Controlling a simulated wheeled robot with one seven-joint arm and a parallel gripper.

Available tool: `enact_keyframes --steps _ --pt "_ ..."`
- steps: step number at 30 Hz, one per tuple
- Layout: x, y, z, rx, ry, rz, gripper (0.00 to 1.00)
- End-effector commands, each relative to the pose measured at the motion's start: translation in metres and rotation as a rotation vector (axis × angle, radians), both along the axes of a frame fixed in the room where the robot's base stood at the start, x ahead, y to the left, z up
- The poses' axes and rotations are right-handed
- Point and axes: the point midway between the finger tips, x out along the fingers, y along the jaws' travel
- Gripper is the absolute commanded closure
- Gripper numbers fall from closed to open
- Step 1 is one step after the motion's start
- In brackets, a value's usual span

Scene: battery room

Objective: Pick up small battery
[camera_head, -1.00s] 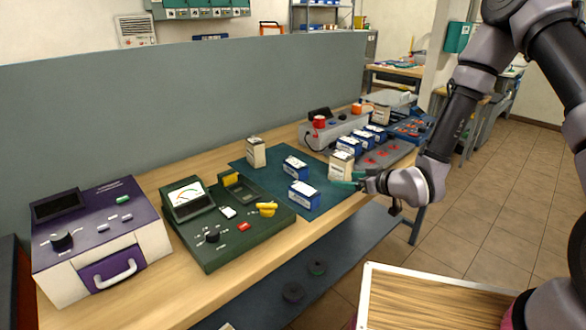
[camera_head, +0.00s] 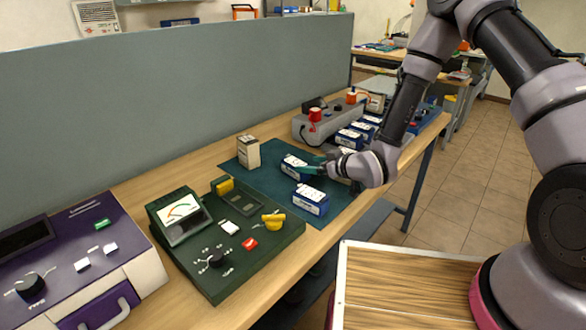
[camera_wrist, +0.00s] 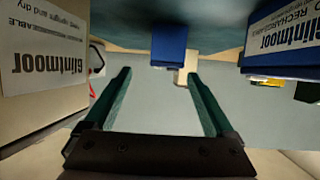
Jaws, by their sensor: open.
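Small box-shaped batteries stand on a dark teal mat (camera_head: 265,182). A blue battery with a white top (camera_head: 294,167) is just beyond my gripper (camera_head: 306,170), and a second blue one (camera_head: 310,201) stands nearer the front. A tall beige battery (camera_head: 248,154) is at the mat's back left. In the wrist view, which looks upside down, my open gripper (camera_wrist: 166,92) is empty. A blue battery (camera_wrist: 169,45) lies ahead between its fingers, apart from them, with a beige one (camera_wrist: 187,66) behind. Which is the small battery I cannot tell.
A beige battery (camera_wrist: 42,55) is close at the wrist view's left and a blue one (camera_wrist: 285,38) at its right. A green meter (camera_head: 225,240) and a purple device (camera_head: 75,265) stand left of the mat. A grey divider (camera_head: 170,100) runs behind.

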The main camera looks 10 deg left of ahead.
Motion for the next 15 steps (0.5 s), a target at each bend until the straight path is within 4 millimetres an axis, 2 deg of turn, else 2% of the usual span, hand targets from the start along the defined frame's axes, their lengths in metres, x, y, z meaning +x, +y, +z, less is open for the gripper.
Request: enact_keyframes --steps 8,15 --pt "0.012 0.02 -0.011 0.0 0.0 0.0 0.11" --pt "0.025 0.05 -0.026 0.0 -0.001 0.0 0.11"
